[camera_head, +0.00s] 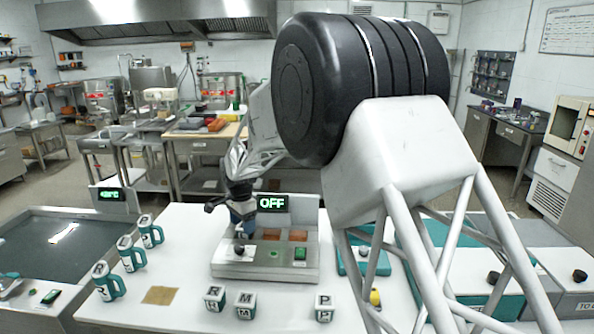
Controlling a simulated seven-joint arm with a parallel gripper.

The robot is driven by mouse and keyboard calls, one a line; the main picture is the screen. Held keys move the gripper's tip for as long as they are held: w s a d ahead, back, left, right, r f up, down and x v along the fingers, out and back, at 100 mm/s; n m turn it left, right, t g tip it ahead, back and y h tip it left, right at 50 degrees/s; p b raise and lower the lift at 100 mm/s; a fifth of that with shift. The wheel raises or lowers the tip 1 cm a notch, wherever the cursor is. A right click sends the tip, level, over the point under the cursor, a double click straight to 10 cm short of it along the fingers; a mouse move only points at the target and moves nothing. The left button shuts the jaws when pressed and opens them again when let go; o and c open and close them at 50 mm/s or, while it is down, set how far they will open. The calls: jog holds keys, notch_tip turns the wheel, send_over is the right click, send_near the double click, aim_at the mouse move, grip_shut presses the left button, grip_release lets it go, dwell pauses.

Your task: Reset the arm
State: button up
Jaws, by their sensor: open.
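My arm crosses the right half of the head view, with a large black joint and a pale lattice link in front. It reaches back and then down to my gripper (242,226), which is small and far off here. My gripper is open and points down above the left part of the grey control unit (265,270). I see nothing held in it, but the fingers are small and partly merge with the unit behind. I cannot tell whether my fingers touch the unit.
Several lettered mugs (132,254) stand left on the white table (190,300). Lettered cubes (245,305) and a brown square (160,295) lie near the front. A teal unit (362,262) stands right, partly behind my arm. A dark sink-like basin (60,245) is at left.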

jog(key=s+d+r+n, duration=0.1)
jog(key=s+d+r, duration=0.45)
jog(key=d, duration=0.35)
jog(key=s+d+r+n+t, duration=0.1)
jog(key=s+d+r+n, duration=0.1)
jog(key=s+d+r, duration=0.45)
jog(key=s+d+r+n, duration=0.1)
jog(key=s+d+r, duration=0.3)
jog(key=s+d, duration=0.5)
jog(key=s+d+f+n, duration=0.1)
jog(key=s+d, duration=0.4)
jog(key=s, duration=0.4)
jog(key=s+d+f+n+t, duration=0.1)
jog(key=s+d+n, duration=0.1)
jog(key=s+d, duration=0.4)
jog(key=s+d+f+n, duration=0.1)
jog(key=s+d, duration=0.4)
jog(key=s, duration=0.7)
jog(key=shift+s+d+n+t, duration=0.25)
jog(key=shift+d+n+t, duration=0.05)
